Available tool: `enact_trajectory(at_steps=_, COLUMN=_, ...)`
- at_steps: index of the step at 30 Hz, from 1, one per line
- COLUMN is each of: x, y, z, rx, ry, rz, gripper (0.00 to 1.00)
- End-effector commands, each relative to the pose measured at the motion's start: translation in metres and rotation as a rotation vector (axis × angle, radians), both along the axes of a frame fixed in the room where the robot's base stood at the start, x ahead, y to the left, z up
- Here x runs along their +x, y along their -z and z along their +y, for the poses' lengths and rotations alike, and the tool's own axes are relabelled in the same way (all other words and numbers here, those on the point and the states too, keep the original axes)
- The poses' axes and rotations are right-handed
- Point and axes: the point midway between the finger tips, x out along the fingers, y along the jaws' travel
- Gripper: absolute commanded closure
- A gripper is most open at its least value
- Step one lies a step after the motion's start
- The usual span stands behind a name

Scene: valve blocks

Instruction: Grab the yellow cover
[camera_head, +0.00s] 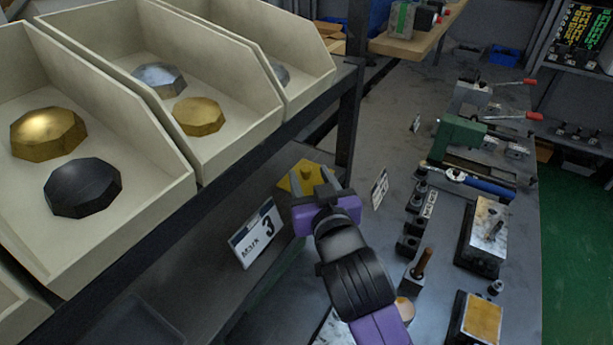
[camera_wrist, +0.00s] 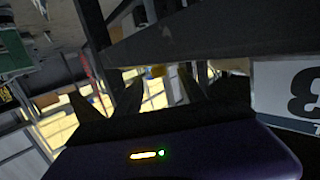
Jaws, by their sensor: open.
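A yellow faceted cover (camera_head: 307,171) is on the lower level under the bins, beside the sign with a 3. My gripper (camera_head: 313,180) is open, and its two fingers overlap the cover in the head view. Whether they stand around it or in front of it, and whether they touch it, I cannot tell. The cover is partly hidden by the fingers and purple gripper body. In the wrist view a small yellow patch (camera_wrist: 157,71) shows between dark shapes; I cannot tell if it is the cover.
The Mark 3 sign (camera_head: 257,234) stands close left of my gripper; it also shows in the wrist view (camera_wrist: 287,90). A dark shelf post (camera_head: 350,120) rises just behind. Bins above hold gold (camera_head: 48,134), black (camera_head: 82,188) and silver pieces. Valve blocks (camera_head: 485,236) stand right.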

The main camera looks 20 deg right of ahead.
Motion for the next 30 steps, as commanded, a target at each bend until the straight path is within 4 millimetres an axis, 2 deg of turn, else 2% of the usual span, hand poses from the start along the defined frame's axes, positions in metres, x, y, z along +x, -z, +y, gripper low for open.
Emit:
enact_trajectory(at_steps=15, x=0.06, y=0.01, z=-0.011, rx=0.0, ry=-0.001, rz=-0.001, gripper=0.52)
enact_trajectory(at_steps=25, x=0.066, y=0.013, z=-0.012, rx=0.0, ry=-0.001, rz=-0.001, gripper=0.52)
enact_trajectory(at_steps=26, x=0.066, y=0.013, z=-0.012, rx=0.0, ry=-0.001, rz=-0.001, gripper=0.56)
enact_trajectory(at_steps=30, x=0.066, y=0.013, z=-0.011, rx=0.0, ry=-0.001, rz=-0.001, gripper=0.84)
